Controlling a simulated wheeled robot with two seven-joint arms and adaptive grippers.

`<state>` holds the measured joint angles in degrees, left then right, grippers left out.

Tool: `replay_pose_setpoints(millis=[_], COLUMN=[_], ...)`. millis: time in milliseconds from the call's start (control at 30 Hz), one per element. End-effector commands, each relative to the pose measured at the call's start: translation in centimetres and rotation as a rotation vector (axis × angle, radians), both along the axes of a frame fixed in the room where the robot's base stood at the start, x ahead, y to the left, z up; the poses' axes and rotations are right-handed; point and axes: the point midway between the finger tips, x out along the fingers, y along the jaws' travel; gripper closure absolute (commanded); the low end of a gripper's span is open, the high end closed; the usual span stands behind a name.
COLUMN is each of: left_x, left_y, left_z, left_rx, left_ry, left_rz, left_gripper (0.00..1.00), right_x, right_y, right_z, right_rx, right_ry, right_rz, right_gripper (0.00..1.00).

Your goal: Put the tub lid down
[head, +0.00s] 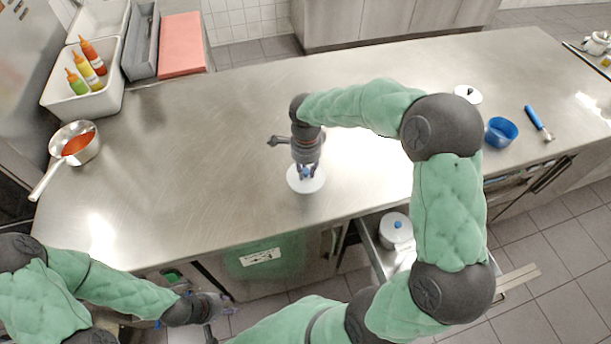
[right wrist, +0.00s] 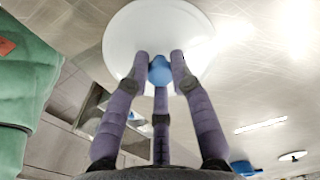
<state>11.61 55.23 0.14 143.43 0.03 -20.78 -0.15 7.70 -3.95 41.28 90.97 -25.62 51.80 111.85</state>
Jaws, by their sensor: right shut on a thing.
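The tub lid is a white disc with a blue knob, over the middle of the steel worktop (head: 220,150) in the head view. The lid (head: 318,184) also fills the top of the right wrist view (right wrist: 125,35). My right gripper (head: 306,172) is above it, with its fingers closed around the blue knob (right wrist: 160,70). The lid looks roughly level; I cannot tell whether it touches the worktop or hangs just above it. My left gripper (head: 218,305) is low at the left, in front of the counter, apart from the lid; its opening is unclear.
A white container with a blue knob (head: 396,229) stands in an open drawer below the front edge. A blue bowl (head: 502,132), a blue-handled tool (head: 535,119) and a white lid with dark knob (head: 467,94) are right. A saucepan (head: 75,146) is left. Worktop around the lid is clear.

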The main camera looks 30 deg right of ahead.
Motion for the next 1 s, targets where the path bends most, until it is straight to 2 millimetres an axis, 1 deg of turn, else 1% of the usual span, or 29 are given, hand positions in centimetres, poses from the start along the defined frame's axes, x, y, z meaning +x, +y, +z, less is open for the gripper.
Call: replay_pose_setpoints(millis=[100, 200, 300, 567, 700, 733, 767, 800, 1000], left_x=[0.0, 0.0, 0.0, 0.0, 0.0, 0.0, 0.0, 0.0, 0.0], left_y=[0.0, 0.0, 0.0, 0.0, 0.0, 0.0, 0.0, 0.0, 0.0], left_z=[-0.3, -0.8, -1.1, -1.0, -1.4, -1.4, -1.3, -1.3, -1.3], left_rx=[0.000, 0.000, 0.000, 0.000, 0.000, 0.000, 0.000, 0.000, 0.000], left_ry=[0.000, 0.000, 0.000, 0.000, 0.000, 0.000, 0.000, 0.000, 0.000], left_rz=[0.000, 0.000, 0.000, 0.000, 0.000, 0.000, 0.000, 0.000, 0.000], left_gripper=[0.60, 0.60, 0.60, 0.60, 0.60, 0.60, 0.60, 0.60, 0.60], right_x=[0.5, 0.4, 0.4, 0.4, 0.4, 0.4, 0.4, 0.4, 0.4], right_y=[-0.1, -0.1, -0.1, -0.1, -0.1, -0.1, -0.1, -0.1, -0.1], right_z=[-1.0, -2.5, -3.6, -3.6, -4.0, -4.0, -3.9, -3.9, -3.9], right_rx=[0.000, 0.000, -0.001, 0.000, 0.000, 0.000, 0.000, 0.000, 0.000], right_ry=[0.002, 0.002, 0.002, 0.000, 0.000, 0.000, 0.000, 0.000, 0.000], right_rz=[0.000, 0.000, 0.001, 0.001, 0.001, 0.001, 0.001, 0.001, 0.001], right_gripper=[0.99, 0.99, 0.99, 0.99, 0.99, 0.74, 0.65, 0.54, 0.53])
